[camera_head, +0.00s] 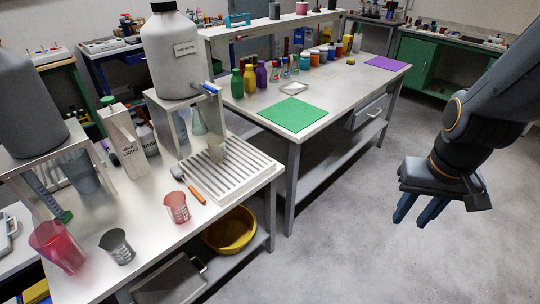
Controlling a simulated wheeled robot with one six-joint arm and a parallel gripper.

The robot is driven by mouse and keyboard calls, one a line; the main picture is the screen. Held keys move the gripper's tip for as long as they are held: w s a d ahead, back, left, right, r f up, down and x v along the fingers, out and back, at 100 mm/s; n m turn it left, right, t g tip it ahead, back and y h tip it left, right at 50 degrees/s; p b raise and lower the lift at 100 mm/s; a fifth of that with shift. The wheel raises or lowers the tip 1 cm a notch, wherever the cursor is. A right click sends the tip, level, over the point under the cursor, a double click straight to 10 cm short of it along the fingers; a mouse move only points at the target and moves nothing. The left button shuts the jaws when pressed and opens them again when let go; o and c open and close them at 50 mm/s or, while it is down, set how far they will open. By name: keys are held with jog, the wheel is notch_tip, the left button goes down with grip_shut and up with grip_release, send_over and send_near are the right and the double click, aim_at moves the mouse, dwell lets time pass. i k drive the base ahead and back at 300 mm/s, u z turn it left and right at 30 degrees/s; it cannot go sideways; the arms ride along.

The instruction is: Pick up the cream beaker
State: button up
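My gripper (418,212) hangs over the bare floor at the right, far from the beaker. Its two blue fingers point down and left with a gap between them, and nothing shows between them.
A red beaker (177,207), a dark grey beaker (117,246) and a larger red beaker (57,246) stand on the left bench. A big grey bottle (172,55) sits on a stand behind the rack. Open floor (345,230) lies between bench and gripper.

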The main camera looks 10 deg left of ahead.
aim_at(217, 150)
jog(key=u, duration=1.35)
jog(key=k, duration=0.1)
jog(key=z, duration=1.85)
jog(key=i, duration=1.35)
jog(key=u, duration=1.4)
jog(key=i, duration=1)
jog(key=u, duration=0.95)
